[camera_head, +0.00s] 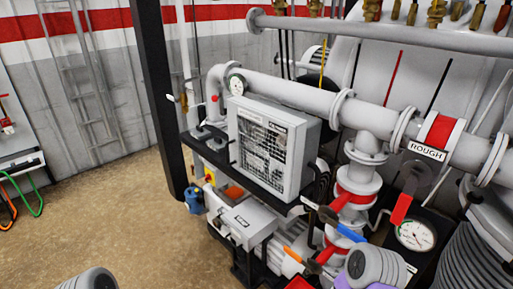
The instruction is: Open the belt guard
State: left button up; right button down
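What looks like the belt guard (305,150) is a light grey box with a dark mesh front, in the middle of the head view. It stands on a dark shelf below the large grey pipe. The mesh front sits flat in its frame and looks closed. A small dark label is at its upper right, too small to read. A small dark part shows at its left edge; I cannot tell if it is a latch. Grey rounded parts of my arms show at the bottom left and bottom right. Neither gripper is visible, and neither touches the guard.
A pipe marked ROUGH (427,151) runs above and right. Valve handles in red, blue and orange (345,232) and a round gauge (416,235) crowd the lower right. A dark post (158,90) stands left of the guard. The brown floor (110,220) at left is open.

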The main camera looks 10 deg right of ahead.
aim_at(235, 110)
jog(key=u, duration=0.3)
jog(key=k, duration=0.4)
jog(key=u, duration=1.45)
jog(key=i, duration=0.25)
jog(key=z, duration=0.8)
jog(key=i, duration=0.8)
jog(key=z, duration=0.8)
